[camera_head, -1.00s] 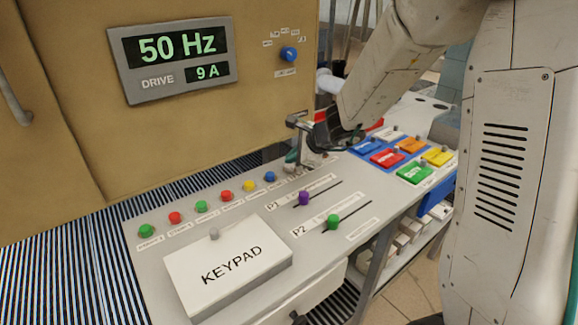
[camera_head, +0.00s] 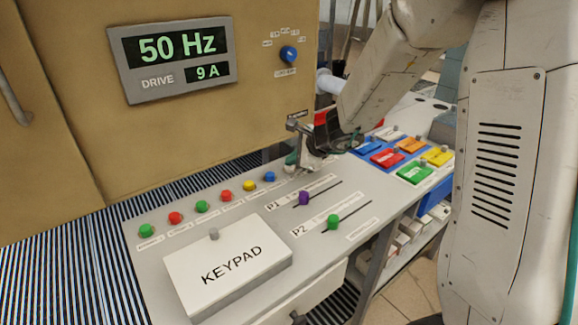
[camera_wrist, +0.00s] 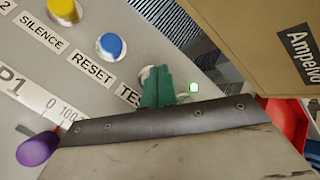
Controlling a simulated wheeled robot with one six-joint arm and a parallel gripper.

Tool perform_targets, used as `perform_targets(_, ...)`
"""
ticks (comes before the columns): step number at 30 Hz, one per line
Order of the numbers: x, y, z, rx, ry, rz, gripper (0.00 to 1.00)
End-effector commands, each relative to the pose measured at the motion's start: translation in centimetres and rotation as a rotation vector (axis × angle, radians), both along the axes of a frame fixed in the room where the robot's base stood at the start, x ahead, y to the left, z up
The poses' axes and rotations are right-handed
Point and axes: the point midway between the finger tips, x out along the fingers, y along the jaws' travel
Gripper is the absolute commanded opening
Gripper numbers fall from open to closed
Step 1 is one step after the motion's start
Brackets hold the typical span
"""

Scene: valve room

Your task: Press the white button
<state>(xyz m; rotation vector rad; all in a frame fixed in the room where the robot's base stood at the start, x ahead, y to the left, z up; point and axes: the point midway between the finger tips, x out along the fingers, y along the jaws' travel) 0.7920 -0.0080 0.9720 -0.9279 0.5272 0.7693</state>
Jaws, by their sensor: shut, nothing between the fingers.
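The white button (camera_wrist: 147,72) is at the TEST label in the wrist view, partly hidden behind my fingertips. In the head view, a small pale part of it (camera_head: 289,169) shows at the end of the button row, right of the blue button. My gripper (camera_wrist: 158,78) has teal fingers closed together with nothing between them. The fingertips overlap the white button in the wrist view; I cannot tell whether they touch it. In the head view my gripper (camera_head: 291,159) is low over the back of the panel.
The blue button (camera_wrist: 111,46) and yellow button (camera_wrist: 64,10) stand beside it in the row. The purple slider knob (camera_head: 304,198) is in front. The tan cabinet (camera_head: 220,120) rises close behind. A keypad cover (camera_head: 228,264) lies front left, and coloured buttons on a blue base right.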

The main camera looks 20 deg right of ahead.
Motion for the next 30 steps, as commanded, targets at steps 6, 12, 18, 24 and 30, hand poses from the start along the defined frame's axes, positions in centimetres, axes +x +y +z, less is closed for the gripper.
perform_targets(6,0.0,0.0,-0.1,-0.001,0.001,0.000,0.00)
perform_targets(12,0.0,0.0,0.3,-0.002,0.000,0.003,0.00)
perform_targets(18,0.0,0.0,1.4,-0.001,-0.001,0.001,0.00)
perform_targets(24,0.0,0.0,1.7,-0.001,0.001,0.000,0.00)
perform_targets(30,0.0,0.0,1.7,-0.001,0.001,0.001,0.00)
